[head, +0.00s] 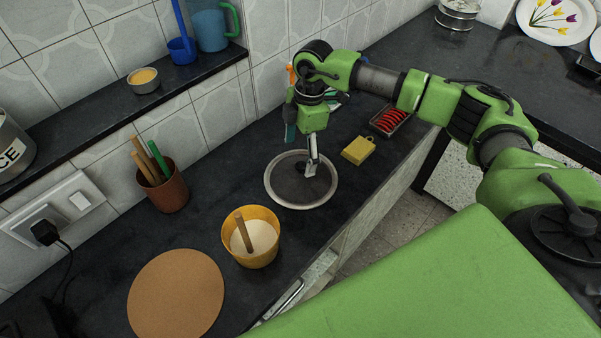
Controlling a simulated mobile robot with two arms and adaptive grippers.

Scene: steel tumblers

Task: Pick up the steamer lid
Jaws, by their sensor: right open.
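A round lid (287,186) with a pale metal rim and a dark centre lies flat on the dark counter, in the middle of the head view. I take it to be the steamer lid. My right gripper (310,168) points down over the lid's middle, with its jaws open. A small dark knob seems to sit at the fingertips, partly hidden by them. I cannot tell whether the fingers touch it. My left gripper is not in view.
A yellow tub (263,258) of white powder stands in front of the lid. A yellow block (358,150) and a tray of red things (390,119) lie to the right. A brown utensil pot (168,192) and round cork board (177,296) are left. Tiled wall behind.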

